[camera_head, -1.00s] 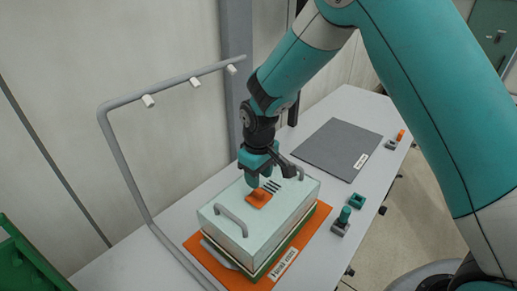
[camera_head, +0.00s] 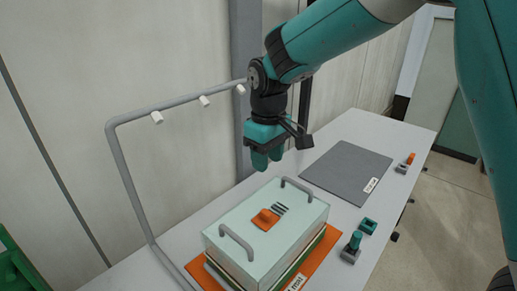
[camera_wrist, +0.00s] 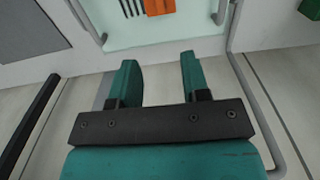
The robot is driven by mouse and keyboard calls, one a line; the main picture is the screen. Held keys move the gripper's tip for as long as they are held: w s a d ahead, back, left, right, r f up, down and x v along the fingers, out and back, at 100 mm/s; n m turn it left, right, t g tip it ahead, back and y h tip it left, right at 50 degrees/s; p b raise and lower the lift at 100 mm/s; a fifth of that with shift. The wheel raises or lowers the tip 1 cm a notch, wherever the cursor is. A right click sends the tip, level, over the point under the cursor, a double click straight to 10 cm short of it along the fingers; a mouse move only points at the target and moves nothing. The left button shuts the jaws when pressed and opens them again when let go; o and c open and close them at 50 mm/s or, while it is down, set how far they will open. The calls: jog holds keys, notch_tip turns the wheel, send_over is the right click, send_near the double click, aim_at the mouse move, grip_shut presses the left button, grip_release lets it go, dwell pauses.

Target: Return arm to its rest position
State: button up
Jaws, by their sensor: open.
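My gripper (camera_head: 267,162) hangs above the back part of the table, behind and above a pale green lidded box. Its two teal fingers are apart with nothing between them. They also show apart and empty in the wrist view (camera_wrist: 157,80). The box (camera_head: 230,215) sits on an orange mat (camera_head: 322,262). Its lid has two grey handles, dark slots and an orange knob (camera_head: 265,219). The gripper is clear of the box.
A grey pipe frame with white nozzles (camera_head: 204,101) stands left of the box, close to my arm. A grey mat (camera_head: 345,172) lies behind right. Small teal fixtures (camera_head: 353,243) stand at the right edge. A wall and grey post rise behind. A green crate (camera_head: 12,270) is at far left.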

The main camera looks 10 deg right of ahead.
jog(key=s+r+y, duration=0.2)
jog(key=s, duration=1)
jog(key=s+r+y+b, duration=0.1)
jog(key=s+r+y, duration=0.1)
jog(key=s, duration=1.1)
jog(key=shift+s+d+r, duration=0.2)
jog(key=shift+r, duration=0.4)
jog(key=shift+a, duration=0.1)
